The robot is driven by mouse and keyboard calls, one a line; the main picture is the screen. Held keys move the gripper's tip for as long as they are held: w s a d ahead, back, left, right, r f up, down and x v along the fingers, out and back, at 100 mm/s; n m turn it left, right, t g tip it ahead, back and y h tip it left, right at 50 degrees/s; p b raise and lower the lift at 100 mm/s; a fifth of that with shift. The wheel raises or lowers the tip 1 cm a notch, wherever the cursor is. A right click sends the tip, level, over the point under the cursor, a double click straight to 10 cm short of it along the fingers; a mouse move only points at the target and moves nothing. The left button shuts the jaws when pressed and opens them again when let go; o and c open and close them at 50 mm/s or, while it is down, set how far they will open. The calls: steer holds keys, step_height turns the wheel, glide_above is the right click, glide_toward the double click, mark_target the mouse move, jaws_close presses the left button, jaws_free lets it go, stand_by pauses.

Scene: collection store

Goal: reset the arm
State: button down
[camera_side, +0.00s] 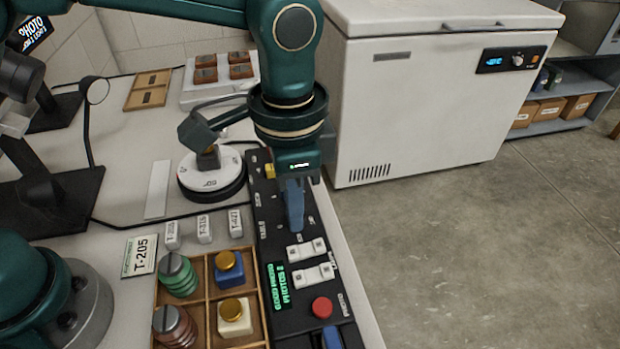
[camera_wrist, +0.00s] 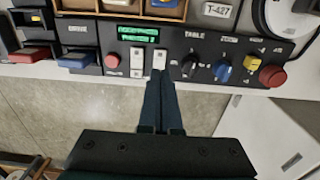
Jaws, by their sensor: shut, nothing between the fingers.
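My gripper (camera_side: 294,222) points down over the black control panel (camera_side: 268,222), with its fingers together and nothing between them. In the wrist view the shut fingertips (camera_wrist: 160,80) lie just below the white rocker switches (camera_wrist: 147,62) and the black knob (camera_wrist: 188,68). I cannot tell whether they touch the panel. A blue knob (camera_wrist: 222,70), a yellow control (camera_wrist: 251,62) and a red button (camera_wrist: 272,75) are to their right. Another red button (camera_wrist: 112,61) is to their left. In the side view the fingers hide part of the panel.
A turntable (camera_side: 205,185) carrying a small dark object stands left of my gripper. A wooden compartment tray (camera_side: 205,290) holds several capped items in front. A card reading T-205 (camera_side: 139,256) lies left. A white chest freezer (camera_side: 420,110) stands behind right, with open floor (camera_side: 500,230) before it.

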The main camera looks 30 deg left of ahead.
steer(key=shift+r, duration=0.55)
steer(key=shift+a, duration=0.1)
steer(key=s+a+r+n+t, duration=0.1)
steer(key=a+r+n+t, duration=0.25)
steer(key=a+r, duration=0.75)
steer(key=s+a+f+n+t, duration=0.2)
steer(key=s+a+f+n, duration=0.3)
steer(key=s, duration=0.4)
steer(key=shift+a+f, duration=0.55)
steer(key=shift+a, duration=0.55)
steer(key=shift+n, duration=0.25)
